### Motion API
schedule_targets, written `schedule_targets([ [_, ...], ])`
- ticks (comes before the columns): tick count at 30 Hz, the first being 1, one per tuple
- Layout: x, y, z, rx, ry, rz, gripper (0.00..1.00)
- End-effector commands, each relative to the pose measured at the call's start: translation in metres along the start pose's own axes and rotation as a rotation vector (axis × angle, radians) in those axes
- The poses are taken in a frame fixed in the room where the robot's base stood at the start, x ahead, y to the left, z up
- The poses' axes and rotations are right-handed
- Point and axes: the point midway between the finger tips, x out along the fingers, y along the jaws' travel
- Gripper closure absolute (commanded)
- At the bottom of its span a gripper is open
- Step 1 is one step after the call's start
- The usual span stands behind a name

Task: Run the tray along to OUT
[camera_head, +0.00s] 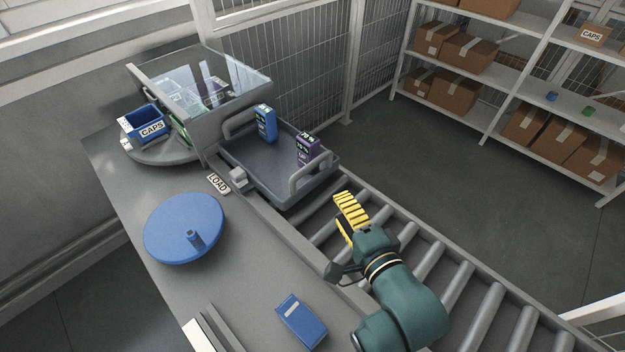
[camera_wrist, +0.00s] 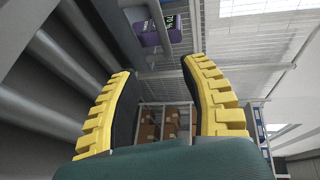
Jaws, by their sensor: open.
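The grey tray (camera_head: 262,180) sits on the roller conveyor beside the LOAD label (camera_head: 218,184). It has a raised handle at each end; the near handle (camera_head: 309,172) faces my gripper. A blue carton (camera_head: 266,123) and a purple carton (camera_head: 307,149) stand in the tray. My gripper (camera_head: 350,212) has yellow ribbed fingers, is open and empty, and is over the rollers just short of the tray's near end. In the wrist view, the near handle (camera_wrist: 160,22) and purple carton (camera_wrist: 150,37) show beyond the spread fingers. No OUT label is visible.
The rollers (camera_head: 430,262) run clear toward the lower right. The bench holds a blue disc (camera_head: 180,222) and a blue box (camera_head: 302,320). A glass-topped cover (camera_head: 205,80) and a CAPS bin (camera_head: 145,125) are at the back left. A mesh fence and shelves stand behind.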

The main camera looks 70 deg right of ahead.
Motion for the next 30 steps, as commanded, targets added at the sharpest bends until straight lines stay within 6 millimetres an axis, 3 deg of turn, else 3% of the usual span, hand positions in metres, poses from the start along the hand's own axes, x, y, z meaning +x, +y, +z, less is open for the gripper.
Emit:
schedule_targets([
  [5, 0.029, -0.003, 0.0, 0.001, -0.001, -0.004, 0.55],
  [19, 0.137, -0.002, 0.001, -0.001, -0.002, -0.002, 0.55],
  [24, 0.157, -0.002, 0.001, -0.001, -0.002, -0.002, 0.55],
  [30, 0.161, -0.004, 0.001, -0.001, -0.002, -0.001, 0.55],
])
